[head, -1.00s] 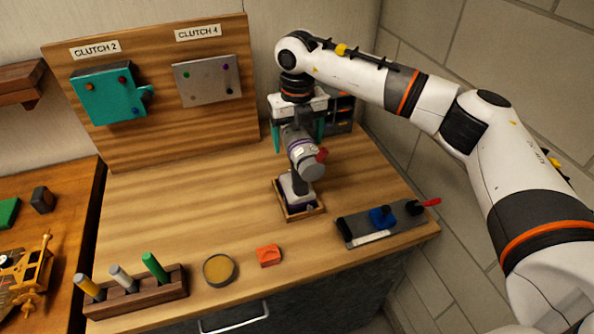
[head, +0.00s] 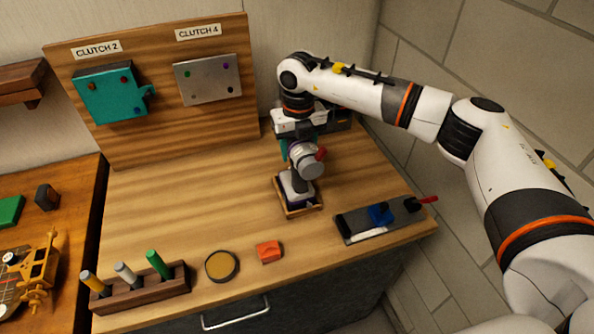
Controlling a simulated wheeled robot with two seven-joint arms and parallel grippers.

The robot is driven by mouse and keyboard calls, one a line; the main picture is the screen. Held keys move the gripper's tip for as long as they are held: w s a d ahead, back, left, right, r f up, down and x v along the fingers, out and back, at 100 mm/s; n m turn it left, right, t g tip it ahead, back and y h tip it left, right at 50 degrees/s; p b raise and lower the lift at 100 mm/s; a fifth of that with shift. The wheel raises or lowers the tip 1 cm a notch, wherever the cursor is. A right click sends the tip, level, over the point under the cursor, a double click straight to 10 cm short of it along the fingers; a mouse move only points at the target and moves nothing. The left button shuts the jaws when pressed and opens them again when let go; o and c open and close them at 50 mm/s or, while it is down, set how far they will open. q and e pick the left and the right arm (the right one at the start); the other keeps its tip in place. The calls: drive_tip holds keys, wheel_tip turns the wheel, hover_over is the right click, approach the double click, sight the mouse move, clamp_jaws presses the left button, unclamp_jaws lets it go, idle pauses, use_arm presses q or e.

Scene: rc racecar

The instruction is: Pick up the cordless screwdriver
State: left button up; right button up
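The cordless screwdriver (head: 306,161) stands upright, grey and dark with a red part on its head, its white-and-dark base in a small wooden tray (head: 303,212) on the workbench. My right gripper (head: 298,146) comes down from above, just behind the screwdriver's upper part. One teal finger shows at the screwdriver's left side; the other is mostly hidden behind the head. I cannot tell whether the fingers touch it. My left gripper is out of view.
A wooden holder (head: 145,291) with several coloured handles, a round tin (head: 222,266) and an orange block (head: 269,251) line the front edge. A dark fixture (head: 352,226) with blue and red parts is at the right. The bench (head: 190,200) left of the screwdriver is clear.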

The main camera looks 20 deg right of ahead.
drive_tip(key=shift+w+r, duration=0.15)
drive_tip(key=shift+r, duration=0.3)
wheel_tip(320, 180, up, 9)
drive_tip(key=b, duration=0.3)
drive_tip(key=shift+f, duration=0.1)
drive_tip(key=shift+r, duration=0.65)
wheel_tip(320, 180, up, 4)
drive_tip(key=shift+f+p, duration=0.15)
drive_tip(key=shift+p, duration=1.05)
drive_tip(key=shift+f, duration=0.1)
